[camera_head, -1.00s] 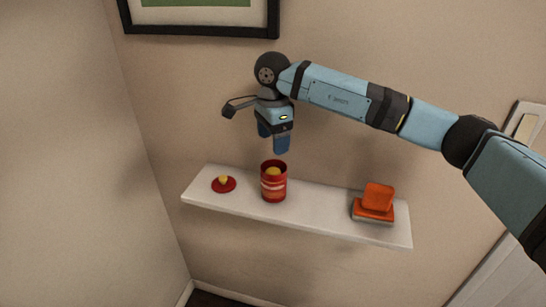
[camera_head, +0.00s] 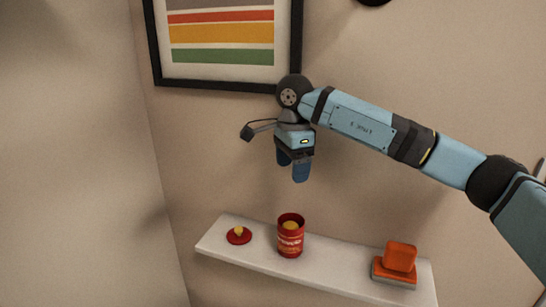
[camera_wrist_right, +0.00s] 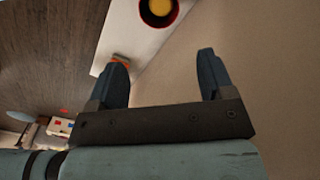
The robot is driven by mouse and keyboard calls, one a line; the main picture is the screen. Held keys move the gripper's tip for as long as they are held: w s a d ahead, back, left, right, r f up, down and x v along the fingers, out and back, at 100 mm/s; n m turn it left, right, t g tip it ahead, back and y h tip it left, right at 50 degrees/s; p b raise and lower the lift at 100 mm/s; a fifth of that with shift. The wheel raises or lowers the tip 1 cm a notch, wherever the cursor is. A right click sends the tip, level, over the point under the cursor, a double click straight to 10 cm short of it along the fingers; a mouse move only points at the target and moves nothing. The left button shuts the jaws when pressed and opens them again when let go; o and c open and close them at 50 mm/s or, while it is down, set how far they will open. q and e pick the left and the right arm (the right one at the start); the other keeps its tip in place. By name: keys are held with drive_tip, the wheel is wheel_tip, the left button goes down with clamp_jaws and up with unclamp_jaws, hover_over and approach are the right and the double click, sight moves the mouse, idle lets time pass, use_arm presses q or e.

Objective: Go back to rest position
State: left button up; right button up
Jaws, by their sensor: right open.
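My right gripper (camera_head: 293,170) is open and empty, pointing down above the white shelf (camera_head: 340,272). It is apart from everything on the shelf. Its two fingers also show in the right wrist view (camera_wrist_right: 168,75), with nothing between them. Below it, a red can (camera_head: 290,240) stands upright and open, with a yellow round thing inside. The can also shows at the top of the right wrist view (camera_wrist_right: 173,20). A red lid (camera_head: 234,238) with a yellow knob lies on the shelf left of the can. My left gripper is not in view.
An orange block (camera_head: 401,256) sits on an orange and grey base (camera_head: 392,273) at the shelf's right end. A framed striped picture (camera_head: 225,84) hangs on the wall above. A side wall (camera_head: 85,170) stands at the left. Air around the gripper is clear.

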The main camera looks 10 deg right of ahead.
drive_tip(key=s+a+f+m+g+y+p, duration=0.2)
drive_tip(key=s+a+f+m+y+p, duration=0.15)
drive_tip(key=s+a+y, duration=0.55)
drive_tip(key=s+a+f+m+g+y+p, duration=0.2)
drive_tip(key=s+a+f+m+y, duration=0.25)
drive_tip(key=a+y, duration=0.5)
drive_tip(key=s+d+f+m+t+h+p, duration=0.25)
drive_tip(key=d+f+m+t+h, duration=0.3)
drive_tip(key=m+t, duration=0.9)
drive_tip(key=s+d+f+m+t+h+p, duration=0.25)
drive_tip(key=d+f+m+t+h, duration=0.35)
drive_tip(key=m, duration=1.5)
drive_tip(key=s+d+f+m+g+h, duration=0.2)
drive_tip(key=s+d+f+m, duration=0.1)
drive_tip(key=s+f, duration=0.3)
drive_tip(key=s+d+f+m+g+h+p, duration=0.1)
drive_tip(key=s+d+f+m+g, duration=0.2)
drive_tip(key=s+f+m, duration=0.3)
drive_tip(key=s+d+f, duration=0.1)
drive_tip(key=s, duration=0.3)
drive_tip(key=shift+d+f+h, duration=0.15)
drive_tip(key=shift+d+h, duration=0.15)
drive_tip(key=shift+h, duration=0.1)
